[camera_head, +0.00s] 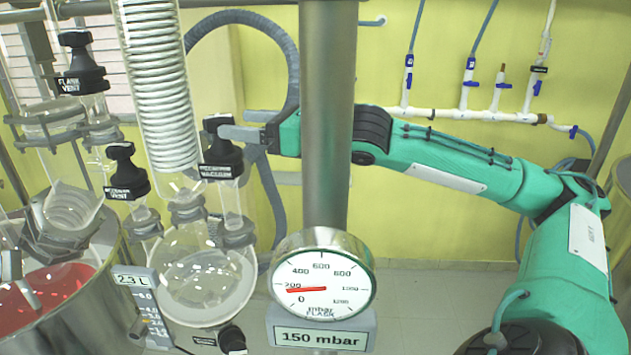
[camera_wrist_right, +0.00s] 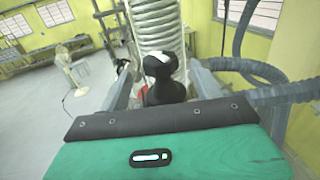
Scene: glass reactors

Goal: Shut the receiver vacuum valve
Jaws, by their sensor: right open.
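The receiver vacuum valve (camera_head: 222,150) has a black knob with a small label and stands on a glass neck above the round receiver flask (camera_head: 205,285). My right gripper (camera_head: 234,125) is open and reaches in from the right, its grey fingers at the height of the knob's top. In the right wrist view, a black knob with a pale patch (camera_wrist_right: 161,78) stands between the two spread fingers. I cannot tell whether either finger touches it. The knob's lower part is hidden behind my gripper body there. My left gripper is not in view.
The receiver vent knob (camera_head: 127,172) and flask vent knob (camera_head: 80,65) stand left of the valve. The glass coil condenser (camera_head: 160,85) rises close beside it. A metal post (camera_head: 327,120) and pressure gauge (camera_head: 322,285) reading 150 mbar stand right. A grey hose (camera_head: 245,20) loops behind.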

